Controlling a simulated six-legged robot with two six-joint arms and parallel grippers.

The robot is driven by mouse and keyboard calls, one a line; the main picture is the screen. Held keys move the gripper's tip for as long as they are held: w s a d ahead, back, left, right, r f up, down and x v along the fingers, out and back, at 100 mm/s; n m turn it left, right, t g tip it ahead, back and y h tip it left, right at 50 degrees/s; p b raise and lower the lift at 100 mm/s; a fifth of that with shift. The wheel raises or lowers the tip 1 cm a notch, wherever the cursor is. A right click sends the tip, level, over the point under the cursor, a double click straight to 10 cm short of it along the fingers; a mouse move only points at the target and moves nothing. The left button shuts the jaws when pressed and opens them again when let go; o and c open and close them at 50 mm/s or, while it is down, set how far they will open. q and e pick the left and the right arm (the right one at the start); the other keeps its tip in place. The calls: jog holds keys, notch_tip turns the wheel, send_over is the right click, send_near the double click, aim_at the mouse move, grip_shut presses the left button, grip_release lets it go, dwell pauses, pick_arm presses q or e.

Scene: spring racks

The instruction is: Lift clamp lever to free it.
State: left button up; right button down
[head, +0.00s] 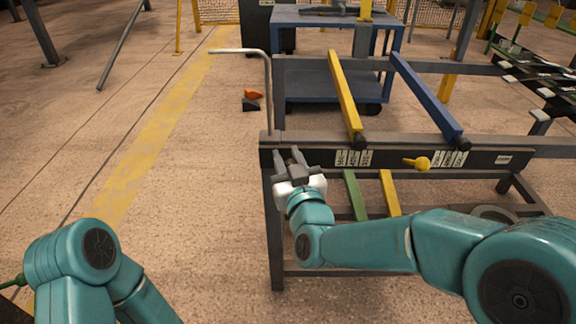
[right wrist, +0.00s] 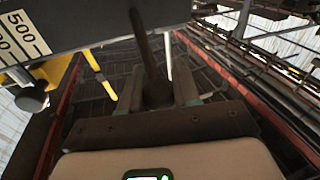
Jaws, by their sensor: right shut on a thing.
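My right gripper (head: 287,154) is at the left end of the rack's dark front rail (head: 385,158). In the right wrist view its two fingers (right wrist: 158,90) are closed around a dark, slim lever (right wrist: 144,48). The lever stands up between the fingers and tilts slightly left; its thicker lower part sits between them. In the head view the fingers and rail hide most of the lever, so I cannot tell how far it is raised. My left arm shows at the bottom left, but its gripper is out of view.
A yellow bar (head: 345,95) and a blue bar (head: 428,95) lie across the rack. A yellow knob (head: 417,163) sticks out of the rail. A grey bent rod (head: 267,85) rises at the rack's left end. A blue cart (head: 338,80) stands behind. The left floor is mostly clear.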

jog(key=c, duration=0.8)
grip_release()
pick_arm(q)
jog(key=w+a+f+t+b, duration=0.1)
jog(key=w+f+b, duration=0.2)
jog(key=f+b, duration=0.4)
jog(key=shift+w, duration=0.15)
pick_arm(e)
jog(key=v, duration=1.6)
jog(key=shift+s, duration=0.2)
pick_arm(q)
jog(key=shift+a, duration=0.1)
